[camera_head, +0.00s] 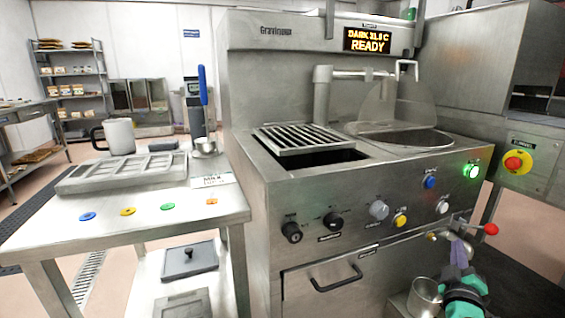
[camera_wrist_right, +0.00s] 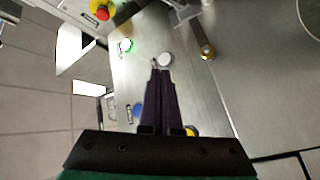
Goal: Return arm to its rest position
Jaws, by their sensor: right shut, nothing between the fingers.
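My right gripper (camera_head: 459,250) is at the lower right of the head view, in front of the steel machine (camera_head: 330,222). Its fingers point up toward the panel and are shut with nothing between them. In the right wrist view the closed dark fingers (camera_wrist_right: 160,72) point at the machine's front panel, near a white button (camera_wrist_right: 165,60). I cannot tell whether the fingertips touch the panel. My left gripper is not in view.
A red-knobbed lever (camera_head: 490,230) and a metal pot (camera_head: 424,297) are close to my right gripper. A green-lit button (camera_head: 471,171) and a red emergency stop (camera_head: 513,163) are above it. A steel table (camera_head: 130,232) with a mould tray stands at left.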

